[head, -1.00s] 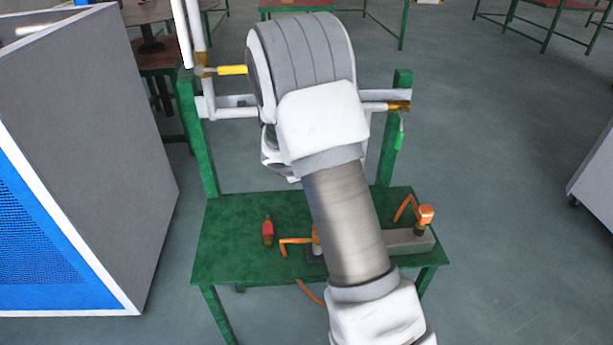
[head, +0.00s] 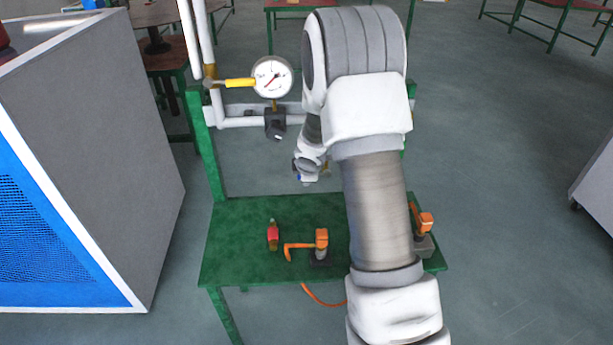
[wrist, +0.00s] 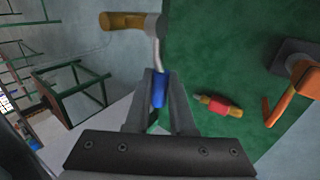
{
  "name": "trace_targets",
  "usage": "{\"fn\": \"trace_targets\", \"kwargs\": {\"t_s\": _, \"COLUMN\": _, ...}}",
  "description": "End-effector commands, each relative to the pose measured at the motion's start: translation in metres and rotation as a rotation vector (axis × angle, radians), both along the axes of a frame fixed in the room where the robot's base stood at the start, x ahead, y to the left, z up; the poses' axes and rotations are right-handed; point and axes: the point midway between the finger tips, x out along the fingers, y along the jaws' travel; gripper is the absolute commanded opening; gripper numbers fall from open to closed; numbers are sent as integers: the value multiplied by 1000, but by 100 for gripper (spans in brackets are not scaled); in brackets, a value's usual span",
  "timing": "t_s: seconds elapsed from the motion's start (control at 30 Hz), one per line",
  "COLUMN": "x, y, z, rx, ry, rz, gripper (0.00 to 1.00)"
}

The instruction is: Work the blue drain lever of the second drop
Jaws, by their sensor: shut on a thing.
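The blue drain lever (wrist: 160,91) stands between the fingers of my gripper (wrist: 162,78) in the wrist view. The gripper is shut on the lever's blue grip. A bare metal shank runs from the grip up to a brass valve body (wrist: 122,22) with a grey end at the top of the view. A yellow lever (head: 240,82) sits on the left pipe, beside a round white gauge (head: 271,76).
The green table (head: 240,225) carries a small red bottle-like item (head: 273,236) and orange-handled tools (head: 321,240); the tools and red item (wrist: 222,106) also show in the wrist view. A large grey and blue cabinet (head: 110,150) stands close on the left.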

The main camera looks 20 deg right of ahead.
Motion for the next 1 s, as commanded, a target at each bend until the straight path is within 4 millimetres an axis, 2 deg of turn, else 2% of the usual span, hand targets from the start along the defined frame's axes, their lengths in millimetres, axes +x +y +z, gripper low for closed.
{"fn": "trace_targets", "kwargs": {"t_s": 0.17, "x": 1, "y": 1, "z": 1, "rx": 3, "ry": -3, "rz": 1, "gripper": 0}}
{"fn": "trace_targets", "kwargs": {"t_s": 0.2, "x": 1, "y": 1, "z": 1, "rx": 2, "ry": -3, "rz": 1, "gripper": 29}}
{"fn": "trace_targets", "kwargs": {"t_s": 0.33, "x": 1, "y": 1, "z": 1, "rx": 2, "ry": -3, "rz": 0, "gripper": 52}}
{"fn": "trace_targets", "kwargs": {"t_s": 0.6, "x": 0, "y": 0, "z": 1, "rx": 0, "ry": -1, "rz": -1, "gripper": 52}}
{"fn": "trace_targets", "kwargs": {"t_s": 0.73, "x": -3, "y": 1, "z": 7, "rx": 0, "ry": -2, "rz": -1, "gripper": 52}}
{"fn": "trace_targets", "kwargs": {"t_s": 0.87, "x": -12, "y": 3, "z": 23, "rx": 0, "ry": -3, "rz": -2, "gripper": 52}}
{"fn": "trace_targets", "kwargs": {"t_s": 1.0, "x": -28, "y": 7, "z": 50, "rx": 1, "ry": -4, "rz": -3, "gripper": 52}}
